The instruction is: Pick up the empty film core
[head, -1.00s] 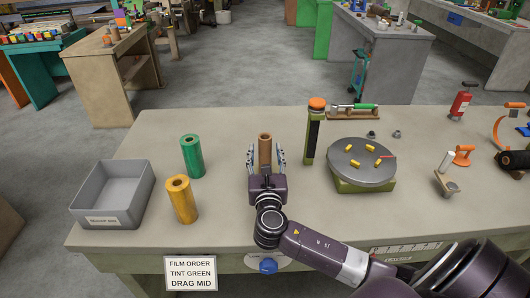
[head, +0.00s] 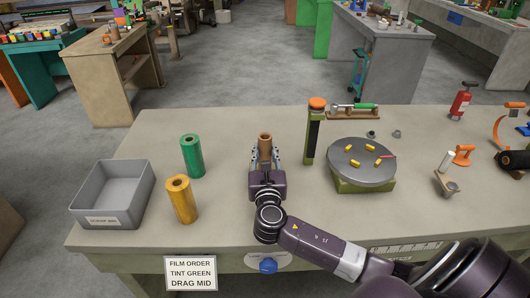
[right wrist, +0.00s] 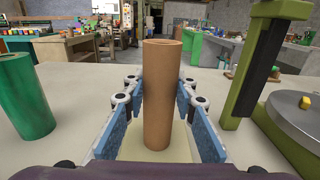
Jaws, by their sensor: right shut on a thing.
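The empty film core is a plain brown cardboard tube (head: 265,146). It stands upright on the bench in the head view and in the middle of the right wrist view (right wrist: 161,95). My right gripper (head: 265,160) is around it from the front, with one blue-padded finger on each side, shut on the tube. The tube's base looks to be at the bench top; I cannot tell whether it is lifted. My left gripper is not in view.
A green roll (head: 192,156) and a yellow roll (head: 181,199) stand to the left, near a grey scrap bin (head: 85,193). An olive post (head: 313,135) and a round turntable (head: 343,165) with yellow pieces stand to the right. Bench space behind the tube is clear.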

